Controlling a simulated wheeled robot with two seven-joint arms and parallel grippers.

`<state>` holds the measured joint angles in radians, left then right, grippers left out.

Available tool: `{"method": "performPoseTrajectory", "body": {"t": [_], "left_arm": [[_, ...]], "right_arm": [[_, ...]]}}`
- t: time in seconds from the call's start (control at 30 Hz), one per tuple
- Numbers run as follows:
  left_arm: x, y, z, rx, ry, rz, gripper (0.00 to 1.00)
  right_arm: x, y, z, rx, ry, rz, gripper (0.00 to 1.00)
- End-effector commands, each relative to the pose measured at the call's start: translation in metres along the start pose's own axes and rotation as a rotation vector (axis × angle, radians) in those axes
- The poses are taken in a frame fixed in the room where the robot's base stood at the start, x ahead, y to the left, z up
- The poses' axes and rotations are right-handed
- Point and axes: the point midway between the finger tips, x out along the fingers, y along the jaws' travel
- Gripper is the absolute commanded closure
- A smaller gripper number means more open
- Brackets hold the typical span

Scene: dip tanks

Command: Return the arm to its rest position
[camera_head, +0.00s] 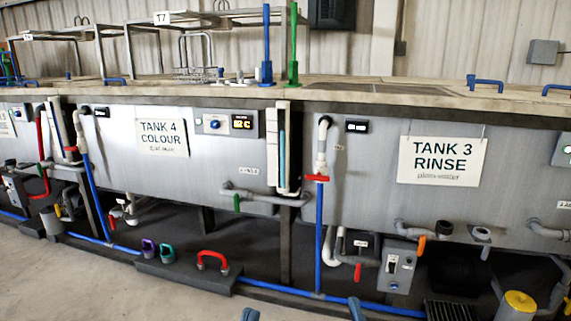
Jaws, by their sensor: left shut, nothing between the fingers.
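Only a small blue-grey tip of my left gripper (250,314) shows at the bottom edge, low in front of the tanks. It looks shut with nothing in it, and it touches nothing that I can see. The rest of the left arm is below the picture. My right gripper does not show clearly. A blue piece (356,309) stands at the bottom edge right of the left gripper, and I cannot tell what it belongs to.
Tank 4 (214,165) and Tank 3 (365,165) stand in a row behind. A blue pipe (319,245) runs down and along the floor. A red handle (212,257) sits on a dark block, and a yellow-topped can (519,303) stands lower right. The floor at left (60,290) is clear.

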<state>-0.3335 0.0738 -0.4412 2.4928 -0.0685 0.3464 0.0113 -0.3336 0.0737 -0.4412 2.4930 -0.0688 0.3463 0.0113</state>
Motion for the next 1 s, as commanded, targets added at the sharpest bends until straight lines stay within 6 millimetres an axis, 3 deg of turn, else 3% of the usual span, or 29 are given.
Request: {"method": "performPoseTrajectory", "body": {"t": [0.03,0.23,0.37,0.57,0.77,1.0], "left_arm": [[0.016,-0.003,0.001,0.002,-0.083,-0.01,1.0],[0.018,-0.017,0.04,0.004,-0.443,-0.048,1.0],[0.007,-0.025,0.06,0.0,-0.675,-0.073,1.0],[-0.026,-0.035,0.077,-0.015,-1.034,-0.11,1.0],[-0.071,-0.04,0.072,-0.042,-1.391,-0.146,1.0],[-0.131,-0.039,0.033,-0.091,-1.819,-0.185,1.0]], "right_arm": [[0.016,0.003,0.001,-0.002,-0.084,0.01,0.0],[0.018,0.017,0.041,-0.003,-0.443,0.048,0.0],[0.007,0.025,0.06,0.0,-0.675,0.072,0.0],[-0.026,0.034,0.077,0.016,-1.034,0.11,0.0],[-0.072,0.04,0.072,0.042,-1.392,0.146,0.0],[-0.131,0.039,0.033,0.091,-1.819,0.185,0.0]]}}
